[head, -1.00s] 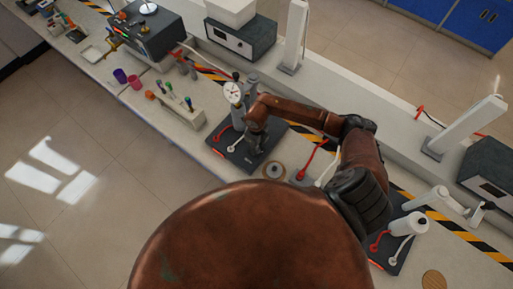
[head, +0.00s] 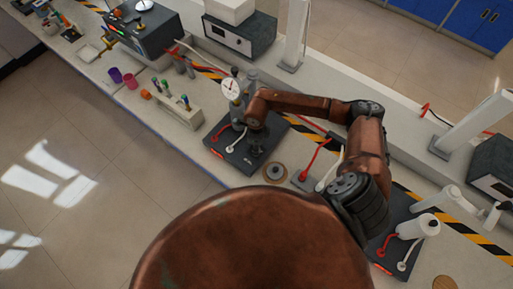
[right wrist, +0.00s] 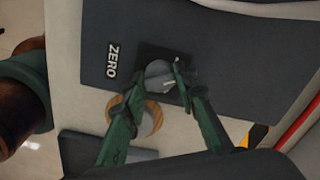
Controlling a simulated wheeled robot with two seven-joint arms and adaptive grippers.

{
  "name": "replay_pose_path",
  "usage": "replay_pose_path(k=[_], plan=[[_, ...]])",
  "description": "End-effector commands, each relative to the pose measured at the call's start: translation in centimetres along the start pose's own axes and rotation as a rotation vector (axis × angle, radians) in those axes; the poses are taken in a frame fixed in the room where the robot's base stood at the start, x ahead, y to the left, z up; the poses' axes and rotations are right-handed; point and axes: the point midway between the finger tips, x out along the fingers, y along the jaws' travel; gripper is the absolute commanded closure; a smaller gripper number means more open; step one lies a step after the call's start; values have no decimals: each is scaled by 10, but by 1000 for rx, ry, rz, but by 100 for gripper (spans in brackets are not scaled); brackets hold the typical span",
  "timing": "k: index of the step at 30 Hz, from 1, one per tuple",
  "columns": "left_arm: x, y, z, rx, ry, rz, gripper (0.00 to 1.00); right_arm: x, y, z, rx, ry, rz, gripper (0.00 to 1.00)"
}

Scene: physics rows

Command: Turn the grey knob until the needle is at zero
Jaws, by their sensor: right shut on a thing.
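The grey knob (right wrist: 158,74) sits on a dark square patch of a dark base plate, with a white ZERO label (right wrist: 112,60) to its left in the right wrist view. My right gripper (right wrist: 158,84) is shut on the knob, with one green finger on each side. In the head view my right gripper (head: 257,148) is low over the dark base plate (head: 232,158). The white round gauge (head: 231,89) stands just behind the plate's left part. Its thin reddish needle slants, but its exact reading is too small to tell. My left gripper is not in view.
A round wooden disc with a grey piece (head: 275,173) sits close to the plate's right front. A small rack (head: 178,108) stands to the left. Red and white hooked parts (head: 312,160) stand to the right. The floor in front is open.

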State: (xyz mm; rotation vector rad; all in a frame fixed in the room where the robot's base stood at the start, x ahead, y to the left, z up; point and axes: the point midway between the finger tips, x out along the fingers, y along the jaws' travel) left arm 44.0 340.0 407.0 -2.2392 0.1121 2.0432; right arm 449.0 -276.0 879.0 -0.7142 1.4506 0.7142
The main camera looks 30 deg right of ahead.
Motion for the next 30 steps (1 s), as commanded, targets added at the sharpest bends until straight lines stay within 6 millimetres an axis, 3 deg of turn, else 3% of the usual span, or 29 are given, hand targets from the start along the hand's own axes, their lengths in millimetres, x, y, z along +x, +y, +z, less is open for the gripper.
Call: replay_pose_path(k=[9,10,17,26,30], plan=[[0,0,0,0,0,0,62,0,0,0,-1,-2,-1,98],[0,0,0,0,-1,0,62,0,0,1,-1,-2,-1,72],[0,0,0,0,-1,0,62,0,0,0,-1,-1,0,56],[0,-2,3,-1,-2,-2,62,-2,0,0,-1,-1,-1,56],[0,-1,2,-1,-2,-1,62,-14,-1,1,-1,-3,-3,56]])
